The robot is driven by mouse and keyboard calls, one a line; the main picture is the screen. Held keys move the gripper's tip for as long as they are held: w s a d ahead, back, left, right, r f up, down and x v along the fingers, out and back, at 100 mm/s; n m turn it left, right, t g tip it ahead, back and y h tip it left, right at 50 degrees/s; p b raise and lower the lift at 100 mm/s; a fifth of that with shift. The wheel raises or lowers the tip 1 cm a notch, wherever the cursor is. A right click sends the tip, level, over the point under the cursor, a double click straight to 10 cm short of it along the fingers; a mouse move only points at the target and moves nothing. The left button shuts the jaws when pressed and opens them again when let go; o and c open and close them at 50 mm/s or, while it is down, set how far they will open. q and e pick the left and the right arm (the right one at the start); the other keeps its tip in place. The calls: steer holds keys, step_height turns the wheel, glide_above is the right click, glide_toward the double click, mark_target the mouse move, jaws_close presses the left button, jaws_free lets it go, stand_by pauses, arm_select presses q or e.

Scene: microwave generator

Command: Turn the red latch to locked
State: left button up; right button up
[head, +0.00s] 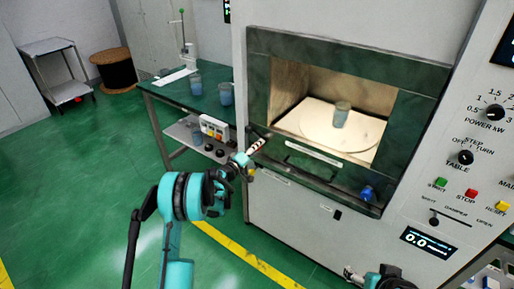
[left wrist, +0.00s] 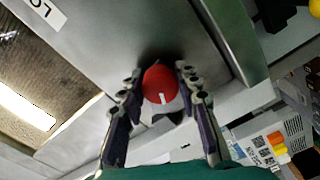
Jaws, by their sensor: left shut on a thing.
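The red latch (left wrist: 161,86) is a round red knob with a white mark, on the grey metal front of the microwave generator (head: 340,215). My left gripper (left wrist: 160,80) has one finger on each side of the latch and is shut on it. In the head view my left gripper (head: 245,157) is at the lower left corner of the chamber frame, and the latch is mostly hidden there. In the left wrist view the white mark points down the picture. My right gripper (head: 352,274) shows only partly at the bottom edge; its jaw state is unclear.
A beaker (head: 341,115) stands on the round plate (head: 312,123) inside the lit chamber. A blue knob (head: 367,193) is at the frame's lower right. A control panel (head: 478,130) is at the right. A green-topped bench (head: 175,98) with beakers stands left of the machine.

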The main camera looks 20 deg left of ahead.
arm_select(q)
steer(key=o, duration=1.2)
steer(key=shift+c, duration=0.2)
steer(key=v, duration=1.2)
